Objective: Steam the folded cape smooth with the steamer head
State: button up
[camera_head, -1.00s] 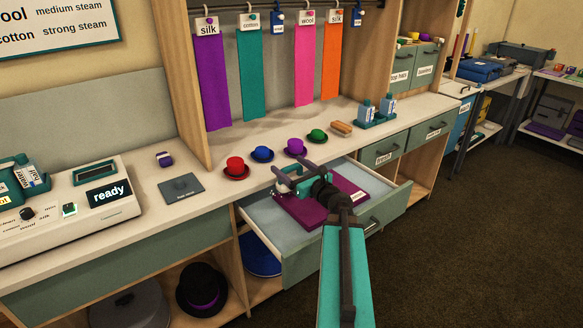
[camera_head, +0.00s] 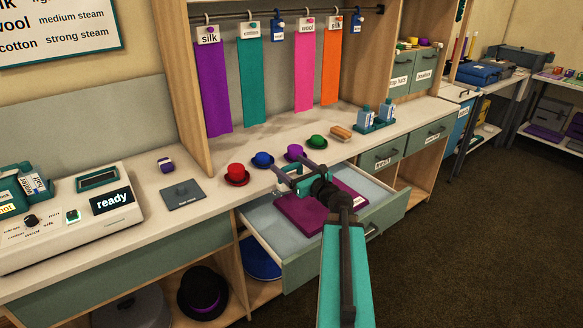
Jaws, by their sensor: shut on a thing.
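The folded cape (camera_head: 296,217) is magenta-purple and lies flat in the open drawer (camera_head: 270,232). My gripper (camera_head: 290,176) is above the cape's back part, with my wrist covering some of it. It is shut on a small teal piece, which appears to be the steamer head (camera_head: 309,187). The jaws and wrist hide most of it. I cannot tell whether it touches the cloth. The steamer console (camera_head: 75,212) stands at the left of the counter, and its screen reads "ready".
Red (camera_head: 237,174), blue (camera_head: 262,159), purple and green small hats stand on the counter behind the drawer. A grey pad (camera_head: 182,194) lies left of them. Cloth strips hang from a rail above.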

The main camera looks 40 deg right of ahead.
notch_tip(320, 180, up, 12)
jog(key=p, duration=0.9)
dwell(0.7)
